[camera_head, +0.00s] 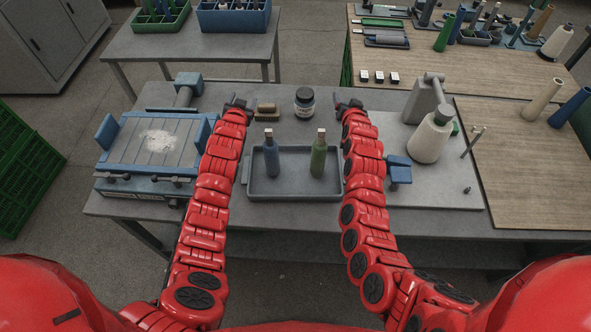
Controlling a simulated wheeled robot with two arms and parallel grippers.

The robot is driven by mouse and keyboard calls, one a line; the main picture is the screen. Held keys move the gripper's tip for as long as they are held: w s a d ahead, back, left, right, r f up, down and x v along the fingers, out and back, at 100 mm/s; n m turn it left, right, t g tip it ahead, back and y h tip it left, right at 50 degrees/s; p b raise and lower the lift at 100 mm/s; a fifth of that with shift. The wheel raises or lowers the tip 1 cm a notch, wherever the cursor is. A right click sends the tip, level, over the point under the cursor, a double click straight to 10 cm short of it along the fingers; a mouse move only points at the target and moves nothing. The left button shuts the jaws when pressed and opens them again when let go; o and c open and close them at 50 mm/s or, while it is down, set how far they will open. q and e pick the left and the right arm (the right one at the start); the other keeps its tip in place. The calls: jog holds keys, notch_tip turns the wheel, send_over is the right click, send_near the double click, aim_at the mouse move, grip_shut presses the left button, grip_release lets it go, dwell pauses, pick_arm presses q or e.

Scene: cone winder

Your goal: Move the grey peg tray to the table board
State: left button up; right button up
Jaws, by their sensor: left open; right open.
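The grey peg tray (293,197) sits on the grey table in the middle, between my two arms. A blue cone (271,158) and a green cone (319,158) stand upright in it. A wooden board (520,165) covers the table's right part; I cannot tell if this or the light grey board (440,190) beside it is the table board. My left gripper (237,102) is open beyond the tray's far left side. My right gripper (350,103) is open beyond its far right side. Neither touches the tray.
A dark jar (305,102) and a tan brush-like block (265,110) stand behind the tray. A blue clamp device (155,150) is on the left. A white cone (431,136) and grey stand (424,100) are on the right. The wooden board's front part looks bare.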

pick_arm(q)
jog(key=a+n+g+y, duration=0.1)
jog(key=a+g, duration=0.1)
jog(key=g, duration=0.1)
notch_tip(320, 180, up, 4)
jog(key=n+g, duration=0.3)
jog(key=g, duration=0.8)
send_over(246, 169)
jog(key=shift+d+f+h, duration=0.1)
jog(key=shift+h, duration=0.3)
pick_arm(e)
jog(key=s+r+n+g, duration=0.1)
jog(key=s+r+g, duration=0.1)
jog(key=s+g, duration=0.5)
jog(key=s+r+n+g, duration=0.2)
jog(key=s+g, duration=0.4)
jog(key=s, duration=0.2)
jog(key=shift+s+n+g, duration=0.3)
jog(key=shift+s+g, duration=0.1)
jog(key=shift+a+f, duration=0.1)
jog(key=shift+a, duration=0.05)
pick_arm(q)
notch_tip(246, 169, down, 18)
jog(key=shift+r, duration=0.25)
pick_arm(e)
notch_tip(246, 169, down, 17)
jog(key=shift+f, duration=0.2)
